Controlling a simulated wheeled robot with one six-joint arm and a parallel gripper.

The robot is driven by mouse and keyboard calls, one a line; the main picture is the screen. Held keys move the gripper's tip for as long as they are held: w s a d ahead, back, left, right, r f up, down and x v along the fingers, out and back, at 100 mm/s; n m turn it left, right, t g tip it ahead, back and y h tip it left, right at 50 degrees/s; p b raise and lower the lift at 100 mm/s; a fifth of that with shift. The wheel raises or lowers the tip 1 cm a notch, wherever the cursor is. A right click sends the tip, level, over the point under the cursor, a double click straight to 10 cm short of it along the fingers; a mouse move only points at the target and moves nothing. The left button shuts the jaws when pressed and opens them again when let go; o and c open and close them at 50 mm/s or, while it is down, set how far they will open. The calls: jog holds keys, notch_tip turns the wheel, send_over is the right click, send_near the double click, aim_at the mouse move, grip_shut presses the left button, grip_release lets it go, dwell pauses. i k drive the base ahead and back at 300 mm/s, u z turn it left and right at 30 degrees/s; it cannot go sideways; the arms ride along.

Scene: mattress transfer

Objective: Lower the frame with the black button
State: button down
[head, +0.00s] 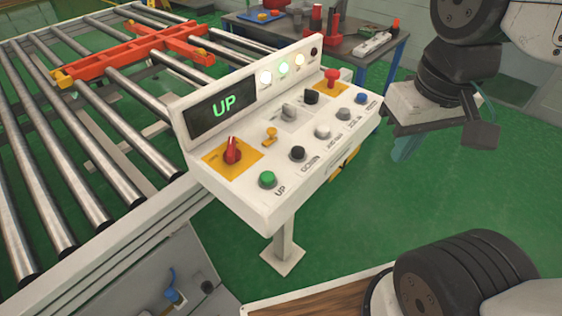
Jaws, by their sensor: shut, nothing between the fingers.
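The black button (298,153) sits in the front row of the white control panel (262,216), between a green button (267,179) and a white one. The label below it seems to read DOWN. The panel's display (222,104) shows UP in green letters. An orange-red frame (110,60) lies across the roller conveyor at the upper left; its height is hard to judge. My gripper (404,150) hangs at the upper right, to the right of the panel and apart from the buttons. It looks shut and empty, though its fingertips are small and partly hidden.
The panel also carries a red knob (232,150) on a yellow plate, a red mushroom button (331,77), a blue button (361,97) and lit lamps. Steel rollers (95,120) fill the left. A workbench (365,44) with tools stands behind. Green floor right of the panel is open.

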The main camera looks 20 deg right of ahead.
aim_at(297, 152)
jog(key=u, duration=1.05)
jog(key=k, duration=0.7)
jog(key=z, duration=1.05)
jog(key=i, duration=0.5)
